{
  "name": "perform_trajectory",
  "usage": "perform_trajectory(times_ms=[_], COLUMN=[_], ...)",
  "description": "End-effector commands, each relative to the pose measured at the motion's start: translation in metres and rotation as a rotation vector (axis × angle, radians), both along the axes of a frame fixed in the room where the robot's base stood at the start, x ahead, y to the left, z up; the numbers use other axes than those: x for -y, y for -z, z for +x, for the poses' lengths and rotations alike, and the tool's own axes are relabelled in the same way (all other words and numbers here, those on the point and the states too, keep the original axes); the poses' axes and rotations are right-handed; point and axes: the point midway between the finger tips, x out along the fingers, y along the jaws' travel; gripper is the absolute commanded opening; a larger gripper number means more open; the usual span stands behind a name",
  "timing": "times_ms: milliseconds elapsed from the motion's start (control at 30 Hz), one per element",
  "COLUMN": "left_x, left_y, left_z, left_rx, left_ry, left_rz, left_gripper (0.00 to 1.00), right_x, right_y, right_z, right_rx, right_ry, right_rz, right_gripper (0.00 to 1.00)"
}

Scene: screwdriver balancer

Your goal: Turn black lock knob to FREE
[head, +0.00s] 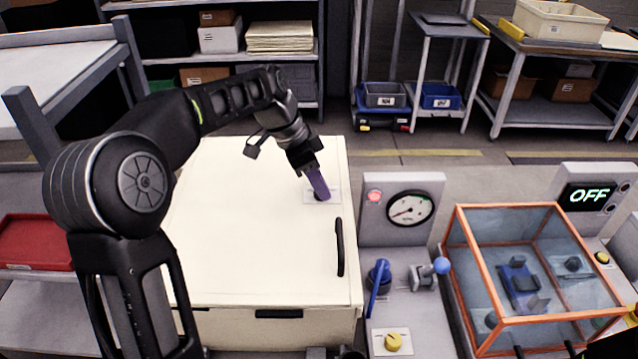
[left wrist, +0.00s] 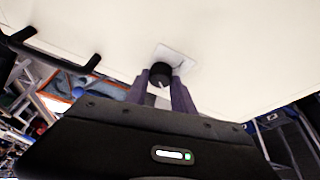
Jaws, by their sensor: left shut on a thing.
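The black lock knob (left wrist: 160,74) sits on a small pale label plate (left wrist: 175,56) on the cream lid (head: 235,200) of a large box. My left gripper (head: 320,193) reaches down onto the knob from above. Its two purple fingers stand on either side of the knob in the left wrist view (left wrist: 160,86) and are shut on it. In the head view the fingers hide most of the knob, and the plate's markings are too small to read. My right gripper's fingers do not show; only dark parts appear at the lower right edge.
A black handle (head: 340,247) stands on the lid near the knob. To the right are a gauge panel (head: 376,211), a blue lever (head: 378,285), a yellow knob (head: 392,342) and an orange-framed clear case (head: 450,243). A display (head: 588,195) reads OFF.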

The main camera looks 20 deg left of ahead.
Motion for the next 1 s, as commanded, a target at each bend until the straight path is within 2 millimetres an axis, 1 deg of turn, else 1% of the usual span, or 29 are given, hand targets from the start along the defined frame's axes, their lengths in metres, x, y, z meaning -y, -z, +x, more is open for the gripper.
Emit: perform_trajectory(times_ms=[200,567,600,833,867,1000], left_x=[-0.0008,-0.0007,-0.0007,-0.0004,-0.0004,-0.0004], left_y=[0.0004,0.0006,0.0007,0.0005,0.0005,0.0004], left_z=[0.0002,-0.0001,-0.0001,0.0,0.0,0.0], left_rx=[-0.002,-0.002,-0.002,-0.002,-0.001,-0.001], left_ry=[0.043,0.048,0.048,0.048,0.048,0.048], left_rz=[0.001,0.002,0.002,0.001,0.001,0.001], left_gripper=[0.0,0.0,0.31,0.5,0.52,0.52], right_x=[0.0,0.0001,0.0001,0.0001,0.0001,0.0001], right_y=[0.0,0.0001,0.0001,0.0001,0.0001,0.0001], right_z=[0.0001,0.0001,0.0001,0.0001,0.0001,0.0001], right_rx=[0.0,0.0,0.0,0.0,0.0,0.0], right_ry=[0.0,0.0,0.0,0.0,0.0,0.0], right_rz=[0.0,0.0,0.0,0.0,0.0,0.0], right_gripper=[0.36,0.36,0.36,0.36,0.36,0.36])
